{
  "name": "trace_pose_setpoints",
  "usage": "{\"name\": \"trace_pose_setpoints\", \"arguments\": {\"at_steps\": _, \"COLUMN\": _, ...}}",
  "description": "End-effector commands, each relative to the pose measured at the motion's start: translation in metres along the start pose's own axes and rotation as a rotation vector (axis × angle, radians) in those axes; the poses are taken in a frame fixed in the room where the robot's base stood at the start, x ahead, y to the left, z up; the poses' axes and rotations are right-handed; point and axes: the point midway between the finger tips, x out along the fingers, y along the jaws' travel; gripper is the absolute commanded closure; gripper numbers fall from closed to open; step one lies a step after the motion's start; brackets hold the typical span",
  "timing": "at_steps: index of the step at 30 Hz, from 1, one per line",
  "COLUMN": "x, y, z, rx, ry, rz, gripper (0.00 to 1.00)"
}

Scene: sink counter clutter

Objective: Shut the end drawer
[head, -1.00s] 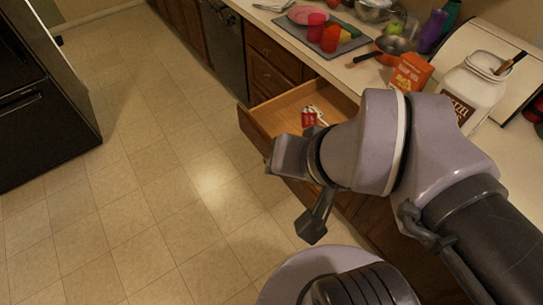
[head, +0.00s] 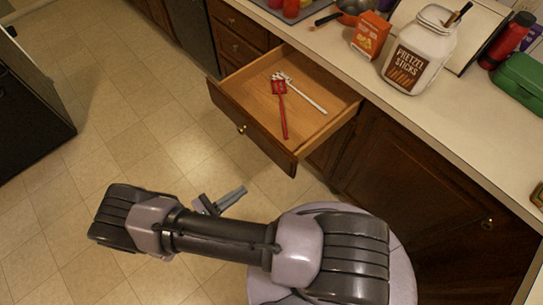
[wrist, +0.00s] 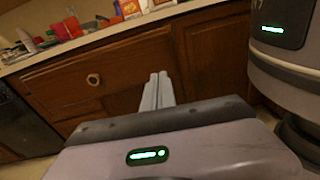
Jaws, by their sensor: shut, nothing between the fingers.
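The end drawer (head: 253,131) is pulled well out from the counter in the head view. Its dark wooden front has a round brass knob (head: 242,128). Inside lie a red slotted utensil (head: 280,101) and a white-handled utensil (head: 305,98). In the wrist view a drawer front with a knob (wrist: 93,79) faces me, left of the fingers. My gripper (head: 233,197) is shut and empty, in front of and below the drawer front in the head picture, apart from it. Its fingers also show together in the wrist view (wrist: 157,90).
On the counter stand a pretzel jar (head: 418,52), an orange box (head: 371,34), a pan (head: 352,8) and a green case (head: 521,82). Closed cabinets (head: 420,180) are to the right of the drawer. Tiled floor (head: 110,120) is clear to the left.

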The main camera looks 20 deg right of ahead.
Motion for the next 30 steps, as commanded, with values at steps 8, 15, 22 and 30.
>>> {"name": "trace_pose_setpoints", "arguments": {"at_steps": 8, "x": 0.022, "y": -0.004, "z": -0.014, "rx": -0.043, "ry": -0.053, "rz": 0.064, "gripper": 1.0}}
{"name": "trace_pose_setpoints", "arguments": {"at_steps": 15, "x": 0.075, "y": -0.002, "z": -0.012, "rx": -0.042, "ry": -0.051, "rz": 0.06, "gripper": 1.0}}
{"name": "trace_pose_setpoints", "arguments": {"at_steps": 22, "x": 0.12, "y": 0.001, "z": -0.011, "rx": -0.042, "ry": -0.05, "rz": 0.06, "gripper": 1.0}}
{"name": "trace_pose_setpoints", "arguments": {"at_steps": 30, "x": 0.142, "y": 0.003, "z": -0.009, "rx": -0.041, "ry": -0.049, "rz": 0.063, "gripper": 1.0}}
